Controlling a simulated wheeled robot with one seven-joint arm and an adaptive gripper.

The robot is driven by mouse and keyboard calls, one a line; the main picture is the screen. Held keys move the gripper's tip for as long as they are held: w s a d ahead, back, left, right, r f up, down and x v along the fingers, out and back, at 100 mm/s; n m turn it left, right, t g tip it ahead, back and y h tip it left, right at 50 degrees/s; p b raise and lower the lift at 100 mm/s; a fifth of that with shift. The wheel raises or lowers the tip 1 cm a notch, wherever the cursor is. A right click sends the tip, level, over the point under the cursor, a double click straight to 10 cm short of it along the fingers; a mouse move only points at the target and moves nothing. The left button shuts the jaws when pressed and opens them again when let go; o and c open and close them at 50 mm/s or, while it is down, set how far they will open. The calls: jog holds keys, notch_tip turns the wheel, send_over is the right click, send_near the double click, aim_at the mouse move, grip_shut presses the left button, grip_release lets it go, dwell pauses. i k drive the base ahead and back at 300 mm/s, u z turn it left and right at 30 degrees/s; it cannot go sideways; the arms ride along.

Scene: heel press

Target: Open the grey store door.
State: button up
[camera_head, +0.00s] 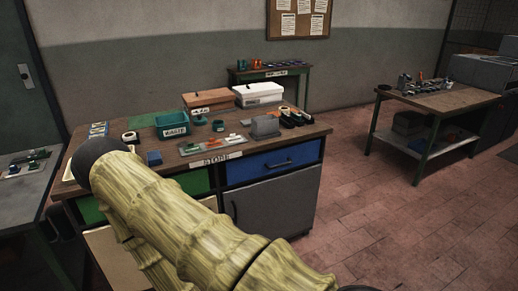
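The grey store door (277,203) is the flat front on the right half of the workbench, below a blue drawer (272,163). It looks closed, flush with the bench front. A dark upright handle (235,211) is near its left edge. A "STORE" label (210,160) is on the bench's front edge above. My arm, with a yellow-green bamboo-like surface, crosses the foreground and hides the lower left of the bench front. My gripper is not seen in this view.
The workbench top (305,131) holds a teal "WASTE" bin (172,125), a brown box (209,98), a white box (259,92) and small parts. Another table (440,99) stands at right. The tiled floor (400,215) before the door's right is clear.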

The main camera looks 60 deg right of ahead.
aim_at(283, 206)
jog(key=z, duration=0.05)
jog(key=i, duration=1)
jog(key=z, duration=0.65)
jog(key=i, duration=1.35)
jog(key=z, duration=1.7)
jog(key=i, duration=0.65)
jog(key=z, duration=0.8)
